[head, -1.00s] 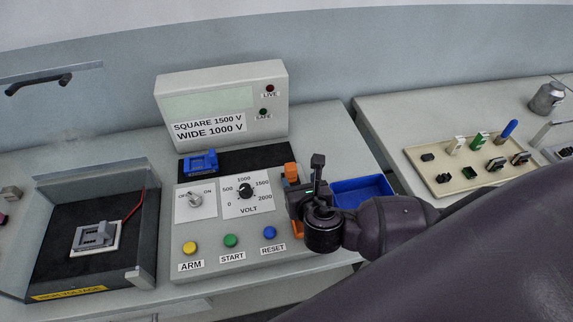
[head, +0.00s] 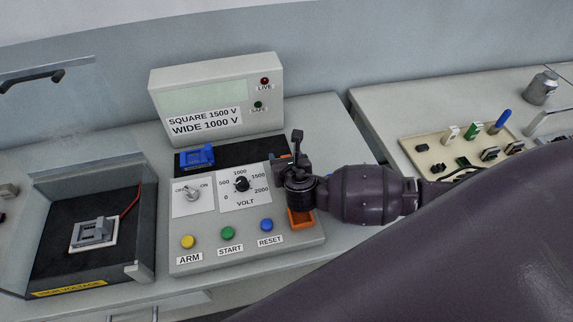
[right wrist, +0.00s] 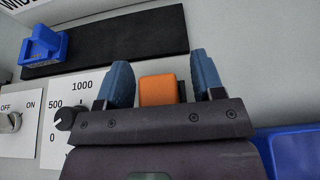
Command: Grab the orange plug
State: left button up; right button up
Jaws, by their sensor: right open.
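The orange plug (right wrist: 158,90) shows in the right wrist view, between the two blue fingers of my right gripper (right wrist: 162,62). The fingers are open, with a gap showing on each side of the plug. In the head view my right gripper (head: 297,160) is over the right edge of the control panel and hides most of the plug. My left gripper is not in view.
An orange holder (head: 301,219) is on the panel just below my right gripper. A blue connector (head: 197,157) sits on the black strip to the left. A blue bin (right wrist: 292,150) is at the right. The voltage dial (head: 241,184) is close by.

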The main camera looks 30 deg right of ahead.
jog(key=shift+w, duration=0.1)
jog(key=c, duration=1)
jog(key=shift+r, duration=0.1)
